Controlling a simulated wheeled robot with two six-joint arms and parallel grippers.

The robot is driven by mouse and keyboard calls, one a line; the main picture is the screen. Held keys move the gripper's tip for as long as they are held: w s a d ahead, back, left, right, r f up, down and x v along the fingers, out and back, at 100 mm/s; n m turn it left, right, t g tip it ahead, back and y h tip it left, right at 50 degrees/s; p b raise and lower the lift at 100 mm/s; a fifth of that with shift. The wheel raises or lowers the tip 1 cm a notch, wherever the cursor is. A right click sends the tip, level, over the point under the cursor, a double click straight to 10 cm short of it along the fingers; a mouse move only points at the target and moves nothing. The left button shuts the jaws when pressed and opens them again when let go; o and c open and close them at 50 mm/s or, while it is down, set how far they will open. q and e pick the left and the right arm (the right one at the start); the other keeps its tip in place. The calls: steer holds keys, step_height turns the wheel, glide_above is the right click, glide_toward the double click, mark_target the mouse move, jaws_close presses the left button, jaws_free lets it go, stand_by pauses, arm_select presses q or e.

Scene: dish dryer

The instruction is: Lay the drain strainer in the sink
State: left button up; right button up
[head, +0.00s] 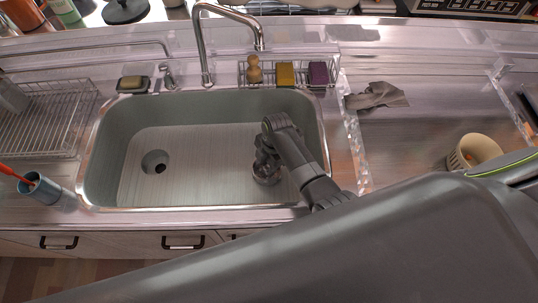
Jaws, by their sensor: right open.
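The sink (205,104) is a grey-green basin with a pale floor and a round drain hole (155,162) at its left. My right gripper (266,158) reaches down into the right part of the basin and is open. A small round grey metallic piece (267,176), which looks like the drain strainer, is just below its fingers near the sink floor. The gripper partly covers it, and I cannot tell whether they touch. My left gripper is not in view.
A chrome faucet (206,55) stands behind the sink. A wire rack (252,76) holds a brush and sponges. A dish rack (60,120) and blue cup (40,188) are left. A grey cloth (378,96) and beige slotted cup (476,151) are right. The basin's middle is clear.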

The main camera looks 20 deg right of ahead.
step_height(320, 180, up, 12)
steer(key=d+p, duration=0.1)
steer(key=d, duration=0.1)
steer(key=shift+w+f, duration=0.15)
steer(key=shift+w, duration=0.05)
stand_by(0.4)
